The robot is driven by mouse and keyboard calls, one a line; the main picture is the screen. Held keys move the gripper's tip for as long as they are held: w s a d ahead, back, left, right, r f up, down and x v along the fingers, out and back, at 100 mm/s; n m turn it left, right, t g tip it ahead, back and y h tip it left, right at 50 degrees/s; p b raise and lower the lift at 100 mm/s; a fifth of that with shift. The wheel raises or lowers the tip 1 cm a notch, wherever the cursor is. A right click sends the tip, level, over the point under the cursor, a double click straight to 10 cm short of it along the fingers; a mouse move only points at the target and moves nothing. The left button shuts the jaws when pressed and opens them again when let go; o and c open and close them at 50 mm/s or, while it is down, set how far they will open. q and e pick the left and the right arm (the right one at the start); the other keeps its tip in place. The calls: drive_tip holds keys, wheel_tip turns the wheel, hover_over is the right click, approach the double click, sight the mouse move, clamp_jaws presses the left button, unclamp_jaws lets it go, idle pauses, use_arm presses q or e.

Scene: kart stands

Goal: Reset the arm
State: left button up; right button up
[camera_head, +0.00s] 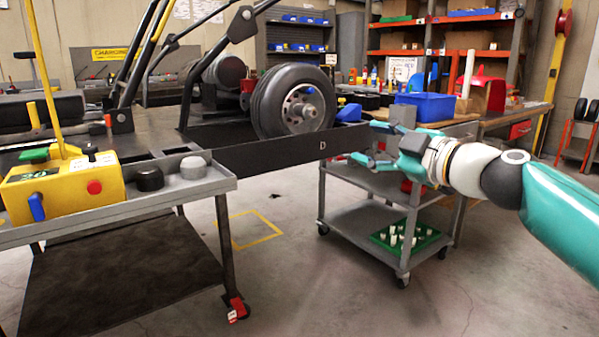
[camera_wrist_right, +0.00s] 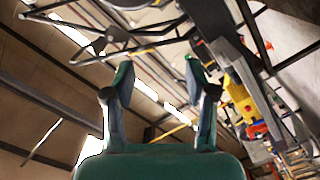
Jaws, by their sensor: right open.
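My right arm (camera_head: 560,205) comes in from the right of the head view, teal and white with a dark joint. My right gripper (camera_head: 368,143) is at its end and points left, beside the kart's black side panel marked D (camera_head: 270,152). It is open, with nothing between its fingers. In the right wrist view the two teal-tipped fingers (camera_wrist_right: 157,78) stand apart, with the ceiling and kart frame beyond them. My left gripper shows in neither view.
A wheel (camera_head: 290,100) is mounted on the kart. A grey trolley (camera_head: 372,185) stands below my right gripper, with a green tray (camera_head: 412,236) on its lower shelf. A yellow control box (camera_head: 62,188) sits on the left stand. A blue bin (camera_head: 425,106) is behind. Floor at front right is clear.

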drive_tip(key=w+f+m+g+h+p, duration=0.1)
drive_tip(key=w+f+g+h+p, duration=0.25)
drive_tip(key=p, duration=0.95)
drive_tip(key=s+d+f+m+g+p, duration=0.1)
drive_tip(key=s+f+m+g+p, duration=0.15)
drive_tip(key=f+p, duration=0.5)
drive_tip(key=s+f+m+g+p, duration=0.1)
drive_tip(key=s+f+g+p, duration=0.2)
drive_tip(key=f+p, duration=0.5)
drive_tip(key=s+f+m+g+p, duration=0.1)
drive_tip(key=s+f+m+p, duration=0.2)
drive_tip(key=s, duration=0.7)
drive_tip(key=s+a+f+m+g+h+p, duration=0.1)
drive_tip(key=s+f+m+g+p, duration=0.1)
drive_tip(key=s+m, duration=0.4)
drive_tip(key=s+f+m+g+h+p, duration=0.1)
drive_tip(key=s+f+m+p, duration=0.4)
drive_tip(key=s, duration=1)
drive_tip(key=shift+a+g+p, duration=0.35)
drive_tip(key=shift+g+p, duration=0.05)
drive_tip(key=shift+p, duration=0.25)
drive_tip(key=shift+h, duration=0.25)
